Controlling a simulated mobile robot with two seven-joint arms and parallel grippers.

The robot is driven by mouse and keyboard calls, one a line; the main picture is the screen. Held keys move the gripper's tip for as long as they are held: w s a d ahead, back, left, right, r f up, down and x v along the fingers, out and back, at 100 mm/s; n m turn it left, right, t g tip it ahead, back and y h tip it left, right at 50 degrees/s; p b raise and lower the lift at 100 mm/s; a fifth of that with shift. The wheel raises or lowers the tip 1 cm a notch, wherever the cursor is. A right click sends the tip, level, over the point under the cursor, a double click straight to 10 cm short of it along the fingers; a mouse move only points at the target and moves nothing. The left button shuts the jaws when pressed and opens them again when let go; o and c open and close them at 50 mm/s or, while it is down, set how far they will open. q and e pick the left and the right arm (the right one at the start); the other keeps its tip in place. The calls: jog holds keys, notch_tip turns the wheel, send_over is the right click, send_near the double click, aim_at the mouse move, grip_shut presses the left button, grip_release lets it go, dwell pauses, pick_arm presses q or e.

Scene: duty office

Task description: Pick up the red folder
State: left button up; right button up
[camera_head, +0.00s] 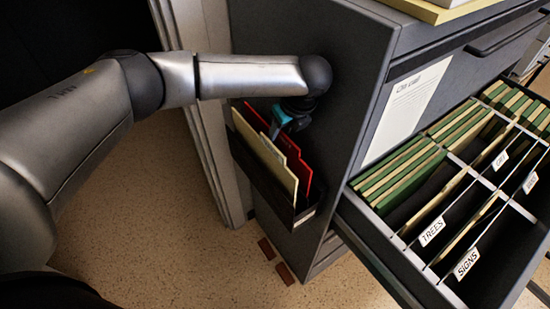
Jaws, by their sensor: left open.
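A red folder (303,170) stands upright in a dark holder (305,214) on the side of the grey filing cabinet. Cream folders (272,163) stand in front of it, and more red shows at the holder's back left, behind the cream. My left gripper (277,127) points down at the folders' top edges, with its teal fingers beside the red folder's upper edge. The gripper is open. The arm's wrist hides part of the cabinet side, and I cannot tell whether a finger touches a folder. My right gripper is not in view.
An open drawer (371,235) at the right holds green and cream files with labelled dividers, including TREES (432,233) and SIGNS (467,264). A paper sheet (405,108) is on the cabinet front. The speckled floor (170,215) is clear at lower left.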

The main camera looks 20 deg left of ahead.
pick_arm(q)
jog(key=shift+f, duration=0.15)
grip_shut()
dwell(1.4)
